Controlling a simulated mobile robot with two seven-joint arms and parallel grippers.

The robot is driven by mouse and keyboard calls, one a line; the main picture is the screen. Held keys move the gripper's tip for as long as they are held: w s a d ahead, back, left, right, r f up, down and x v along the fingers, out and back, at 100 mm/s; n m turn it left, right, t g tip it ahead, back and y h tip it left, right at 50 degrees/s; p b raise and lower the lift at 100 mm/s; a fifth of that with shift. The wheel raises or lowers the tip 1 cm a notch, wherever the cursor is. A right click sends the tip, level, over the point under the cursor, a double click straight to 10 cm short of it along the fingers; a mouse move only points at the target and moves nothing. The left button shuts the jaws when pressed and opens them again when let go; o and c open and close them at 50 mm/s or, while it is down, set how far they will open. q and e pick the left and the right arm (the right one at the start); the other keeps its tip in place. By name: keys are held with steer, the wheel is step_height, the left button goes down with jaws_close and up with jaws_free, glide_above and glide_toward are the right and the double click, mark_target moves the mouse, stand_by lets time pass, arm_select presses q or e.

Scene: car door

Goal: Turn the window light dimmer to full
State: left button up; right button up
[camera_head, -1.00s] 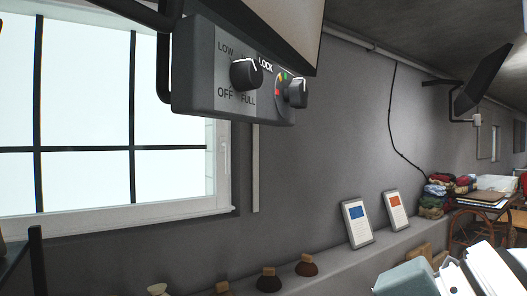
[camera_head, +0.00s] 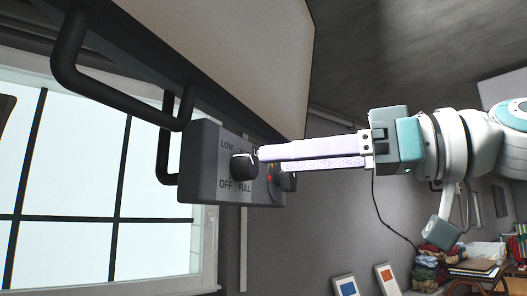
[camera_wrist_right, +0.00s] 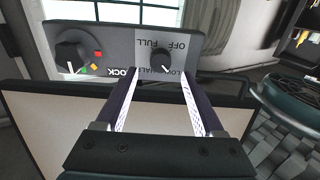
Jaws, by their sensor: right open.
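The grey control box (camera_head: 205,172) hangs in front of the window. Its dimmer knob (camera_head: 243,166) is black, with LOW, OFF and FULL printed around it. The knob also shows in the right wrist view (camera_wrist_right: 162,60), upside down, with FULL and OFF above it. Its exact setting is hard to read. My right gripper (camera_head: 262,157) reaches in from the right, its tips close to the knob. In the wrist view the gripper (camera_wrist_right: 160,78) is open, its fingers apart and the knob beyond the gap. I cannot tell whether they touch. My left gripper is not in view.
A second knob, the lock knob (camera_head: 288,182), with coloured marks, sits right of the dimmer, partly behind my fingers. A pale panel (camera_head: 225,50) and black bars (camera_head: 75,60) are above the box. Framed cards (camera_head: 387,278) stand below right.

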mark_target(254, 164)
steer(key=p+x, duration=0.1)
steer(key=x, duration=0.1)
steer(key=shift+w+a+r+p, duration=0.1)
steer(key=shift+a+r+p, duration=0.15)
steer(key=shift+a+p, duration=0.1)
steer(key=shift+w+a+f+p, duration=0.3)
steer(key=shift+a, duration=0.2)
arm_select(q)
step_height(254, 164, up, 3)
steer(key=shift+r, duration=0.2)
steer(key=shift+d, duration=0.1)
arm_select(e)
jaws_close()
